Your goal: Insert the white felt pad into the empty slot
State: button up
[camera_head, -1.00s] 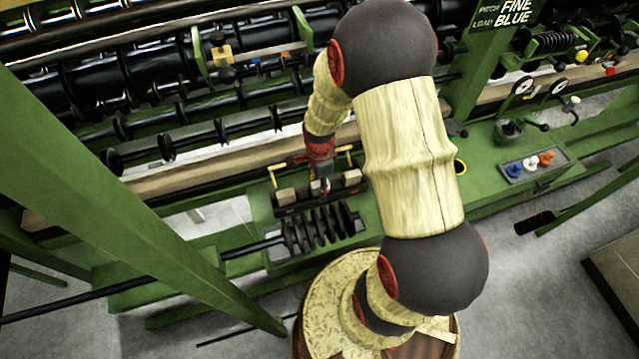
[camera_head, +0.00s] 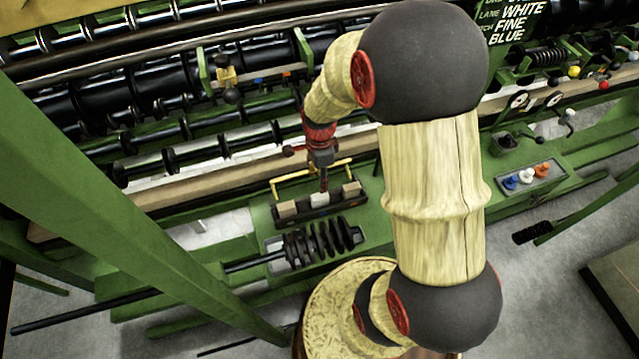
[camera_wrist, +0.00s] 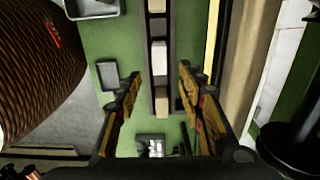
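A white pad (camera_head: 319,200) sits in a black tray (camera_head: 321,213) on the green machine bed, between two tan blocks (camera_head: 287,210) (camera_head: 351,189). The white pad also shows in the wrist view (camera_wrist: 158,57), in line with the tan blocks. My gripper (camera_head: 323,188) is just above the tray, close to the white pad. In the wrist view its two fingers (camera_wrist: 160,108) are spread wide with nothing held between them. I cannot make out for certain which opening is the empty slot.
Black rollers and a rail with a brass piece (camera_head: 227,76) lie behind the tray. A black coil (camera_head: 322,240) is in front. A green post (camera_head: 130,200) crosses the left. A sign (camera_head: 515,22) reads WHITE, FINE, BLUE.

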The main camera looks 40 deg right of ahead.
jog(key=s+a+r+n+t, duration=0.1)
jog(key=a+r+n, duration=0.3)
jog(key=r, duration=0.5)
jog(key=s+a+r+n+t, duration=0.2)
jog(key=r+n, duration=0.4)
jog(key=r, duration=0.3)
jog(key=s+a+r+n+t, duration=0.2)
jog(key=s+a+r+n, duration=0.4)
jog(key=s+r+n, duration=0.3)
jog(key=shift+s+r+n+t, duration=0.25)
jog(key=shift+r+n, duration=0.2)
jog(key=shift+n, duration=0.65)
jog(key=shift+w+f+b, duration=0.1)
jog(key=shift+f+b, duration=0.7)
jog(key=shift+f, duration=0.05)
